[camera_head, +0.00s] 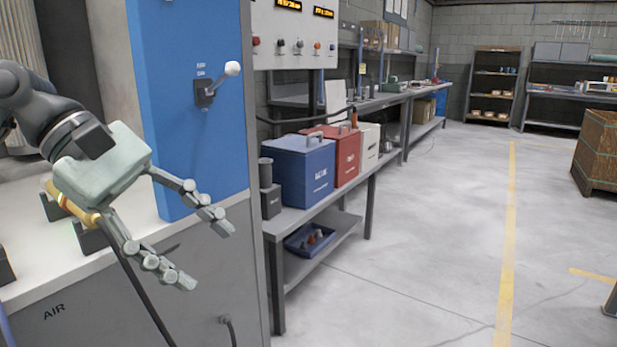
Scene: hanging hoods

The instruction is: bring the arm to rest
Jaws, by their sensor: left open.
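My left gripper (208,257) is at the left of the head view, on the arm that comes in from the left. Its two jointed fingers are spread apart and nothing is between them. It hangs in front of the blue panel (190,120) and the white bench top (40,243). A yellow cylindrical part (72,205) in a dark holder on the bench is partly hidden behind the gripper. My right gripper is not in the picture.
A lever with a white knob (232,69) sticks out from the blue panel. A grey shelf bench (345,190) holds a blue box (303,175), a red box (345,157) and a white box. A wooden crate (597,152) stands at right. The floor between is clear.

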